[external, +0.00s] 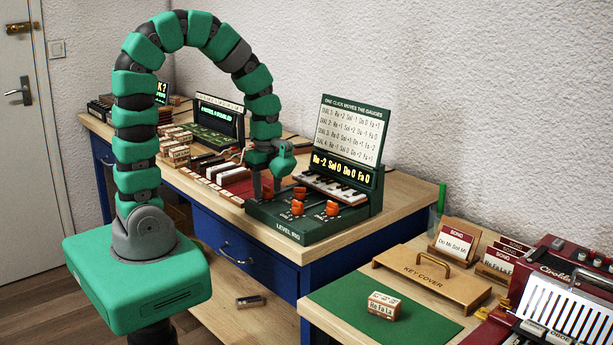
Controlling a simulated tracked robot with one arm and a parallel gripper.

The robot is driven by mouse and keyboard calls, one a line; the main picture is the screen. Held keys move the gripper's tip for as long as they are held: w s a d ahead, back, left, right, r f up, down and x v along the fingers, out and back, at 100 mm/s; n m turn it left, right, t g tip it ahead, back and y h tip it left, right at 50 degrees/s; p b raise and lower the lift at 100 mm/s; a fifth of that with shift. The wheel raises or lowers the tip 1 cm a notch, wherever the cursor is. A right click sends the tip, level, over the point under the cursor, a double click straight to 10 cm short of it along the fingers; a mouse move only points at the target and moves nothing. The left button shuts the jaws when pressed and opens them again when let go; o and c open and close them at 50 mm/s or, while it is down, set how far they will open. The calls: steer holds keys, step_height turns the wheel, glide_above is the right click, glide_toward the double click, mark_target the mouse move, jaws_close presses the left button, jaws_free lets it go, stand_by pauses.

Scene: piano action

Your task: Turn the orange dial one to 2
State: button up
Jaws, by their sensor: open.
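The dark green levelling box (290,234) stands on the wooden desk, with several orange dials on its sloped front. Orange dials show at the back (299,192), at the front left (297,208) and at the right (332,208). Their numbers and settings are too small to read, so I cannot tell which is dial one. The box's lit display (341,170) seems to read Re -2, Sol 0, Do 0, Fa 0. My gripper (267,188) is open, pointing down over the box's left side, left of the visible dials. Its fingers may hide another dial there.
A white card (350,130) headed "One click moves the gauges" stands behind the display. A small keyboard (335,187) lies below it. Left are a red key panel (235,183) and a second lit device (215,125). A key cover (432,276) lies on the right table.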

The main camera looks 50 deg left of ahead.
steer(key=shift+c, duration=0.3)
steer(key=c, duration=0.9)
steer(key=n+p, duration=0.1)
steer(key=n, duration=0.8)
steer(key=n+p, duration=0.1)
steer(key=n, duration=0.3)
steer(key=shift+n, duration=0.3)
steer(key=shift+n+p, duration=0.35)
steer(key=shift+n, duration=1.75)
